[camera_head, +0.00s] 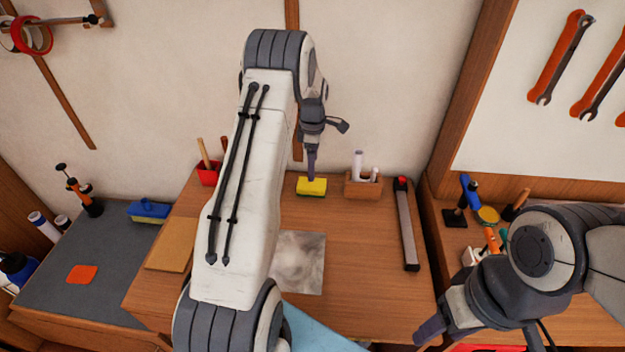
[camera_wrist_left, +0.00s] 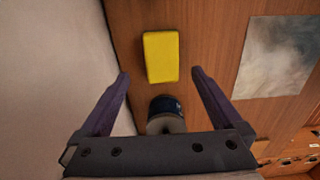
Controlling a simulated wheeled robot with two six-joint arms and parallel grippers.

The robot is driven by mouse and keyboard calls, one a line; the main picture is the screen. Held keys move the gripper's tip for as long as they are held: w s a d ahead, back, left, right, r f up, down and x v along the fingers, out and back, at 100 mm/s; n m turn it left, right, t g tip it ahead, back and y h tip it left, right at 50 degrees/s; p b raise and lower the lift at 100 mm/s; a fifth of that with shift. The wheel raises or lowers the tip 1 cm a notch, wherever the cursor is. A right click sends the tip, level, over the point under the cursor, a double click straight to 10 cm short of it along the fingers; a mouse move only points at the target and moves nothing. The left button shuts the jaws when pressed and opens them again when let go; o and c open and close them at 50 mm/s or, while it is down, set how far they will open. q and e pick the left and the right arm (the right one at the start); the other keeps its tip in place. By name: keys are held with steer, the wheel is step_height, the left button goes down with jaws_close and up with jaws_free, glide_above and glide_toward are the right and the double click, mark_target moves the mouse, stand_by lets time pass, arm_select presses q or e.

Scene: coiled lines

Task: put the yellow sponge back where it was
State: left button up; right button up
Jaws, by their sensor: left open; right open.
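The yellow sponge (camera_head: 312,186) lies on the wooden bench near the back wall, left of a small wooden holder; a darker layer shows under its yellow top. My left gripper (camera_head: 311,170) reaches down over it. In the left wrist view, the open left gripper (camera_wrist_left: 160,76) has its fingers apart, with the sponge (camera_wrist_left: 161,57) showing between and beyond the tips; nothing is gripped. Whether a fingertip touches it, I cannot tell. My right gripper (camera_head: 480,335) is open and empty at the lower right, away from the sponge.
A dark round can (camera_wrist_left: 165,115) stands close to the sponge; my left arm hides it in the head view. The wooden holder (camera_head: 362,186), a red pot (camera_head: 208,174), a grey sheet (camera_head: 300,265) and a long dark tool (camera_head: 407,225) are also on the bench.

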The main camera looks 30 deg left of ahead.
arm_select(q)
steer(key=s+d+r+m, duration=0.3)
steer(key=d+r+m, duration=0.15)
steer(key=d, duration=0.35)
steer(key=s+d+r+m, duration=0.4)
steer(key=d+m, duration=0.1)
steer(key=d, duration=0.3)
steer(key=s+d+r+m, duration=0.3)
steer(key=d+r+m, duration=0.2)
steer(key=d, duration=0.3)
steer(key=s+d+m, duration=0.4)
steer(key=s+m, duration=0.4)
steer(key=s, duration=0.4)
steer(key=s+d+m+h, duration=0.1)
steer(key=s+d+m, duration=0.3)
steer(key=s+m, duration=0.4)
steer(key=s, duration=0.4)
steer(key=shift+s+r, duration=0.25)
steer(key=shift+s, duration=0.1)
